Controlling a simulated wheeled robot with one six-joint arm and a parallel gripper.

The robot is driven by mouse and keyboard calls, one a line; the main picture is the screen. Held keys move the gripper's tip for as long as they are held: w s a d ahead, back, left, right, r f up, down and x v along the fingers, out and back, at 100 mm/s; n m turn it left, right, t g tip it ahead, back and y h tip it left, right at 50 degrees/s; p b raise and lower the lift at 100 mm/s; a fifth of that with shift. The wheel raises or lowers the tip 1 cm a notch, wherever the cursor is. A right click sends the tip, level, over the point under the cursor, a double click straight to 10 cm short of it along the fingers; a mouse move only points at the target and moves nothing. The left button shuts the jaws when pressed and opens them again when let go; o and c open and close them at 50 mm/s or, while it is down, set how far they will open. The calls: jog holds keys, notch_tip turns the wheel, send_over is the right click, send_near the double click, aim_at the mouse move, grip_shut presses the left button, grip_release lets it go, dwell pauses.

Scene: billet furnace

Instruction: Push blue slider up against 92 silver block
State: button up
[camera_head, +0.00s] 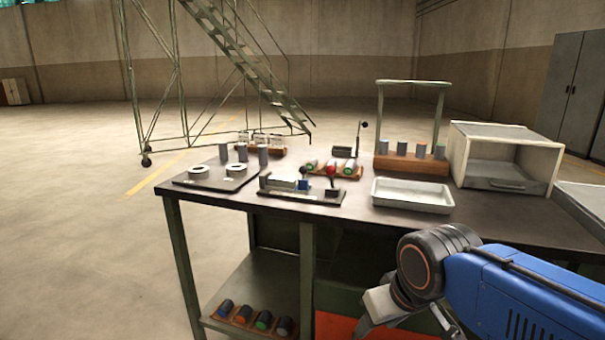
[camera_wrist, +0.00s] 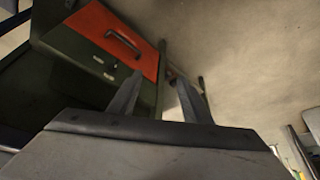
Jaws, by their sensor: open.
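The blue slider (camera_head: 304,185) is a small blue block on a dark fixture plate (camera_head: 300,195) near the front edge of the workbench. A silver block (camera_head: 281,183) lies on the same plate, left of the blue slider. I cannot read a 92 on it, nor tell whether the two touch. My gripper (camera_head: 405,320) is low at the right, in front of the bench and well away from the fixture. In the wrist view my gripper (camera_wrist: 158,80) is open and empty, with a red drawer front (camera_wrist: 110,38) beyond it.
On the bench, a white tray (camera_head: 412,194) stands right of the fixture and a plate with white rings (camera_head: 216,176) stands left. Behind are a red ball-topped part (camera_head: 331,170), a rack of cylinders (camera_head: 411,162) and a white open-fronted box (camera_head: 504,148).

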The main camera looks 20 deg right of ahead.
jog(key=shift+w+r, duration=0.1)
jog(key=c, duration=0.5)
jog(key=shift+m+y, duration=0.3)
jog(key=w+r, duration=0.5)
jog(key=shift+a, duration=0.1)
grip_shut()
jog(key=w+d+r+m+t+y, duration=0.1)
jog(key=w+d+r, duration=0.2)
jog(key=w+r, duration=0.55)
jog(key=w+d+r+m+t+y, duration=0.1)
jog(key=w+d+r, duration=0.3)
jog(key=w, duration=0.7)
jog(key=w+d+r+m+y, duration=0.1)
jog(key=w+d+r, duration=0.1)
jog(key=w+r, duration=0.65)
send_near(303, 178)
jog(key=d+f, duration=0.2)
jog(key=w+d+f, duration=0.1)
jog(key=d+f, duration=0.1)
jog(key=shift+w+d+f, duration=0.1)
jog(key=shift+w+d, duration=0.1)
jog(key=a, duration=0.1)
jog(key=w+a, duration=0.1)
jog(key=shift+w+a, duration=0.15)
jog(key=shift+a, duration=0.15)
jog(key=shift+w+a+r, duration=0.25)
jog(key=shift+a+r, duration=0.1)
jog(key=shift+a, duration=0.15)
